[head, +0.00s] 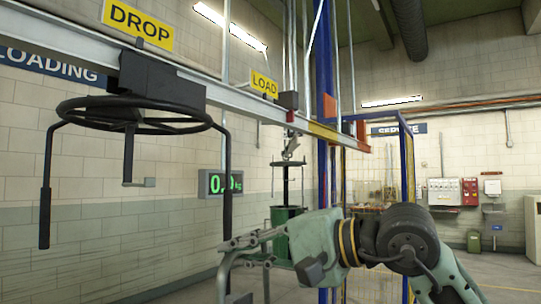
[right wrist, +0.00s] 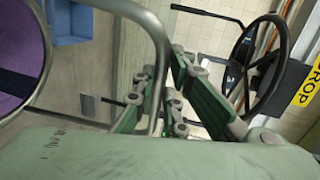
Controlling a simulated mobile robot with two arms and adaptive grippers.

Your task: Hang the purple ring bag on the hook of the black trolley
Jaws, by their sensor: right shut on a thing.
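The black trolley (head: 160,85) hangs from the rail under the DROP sign, with a wide black ring and hooked black bars below it. It also shows at the right of the right wrist view (right wrist: 268,72). My right gripper (head: 238,243) is shut on a grey bent tube, the hanger of the purple ring bag, lower right of the trolley and apart from it. In the right wrist view, the purple ring bag (right wrist: 12,55) shows only in part at the left edge, inside a grey ring. In the head view, the bag's body is out of frame. My left gripper is not in view.
The steel rail (head: 235,97) runs from upper left towards the back. Another trolley (head: 289,101) hangs under the LOAD sign, above a green container (head: 288,225). A scale display (head: 220,183) stands behind the ring's right bar. A blue box (right wrist: 72,24) shows in the wrist view.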

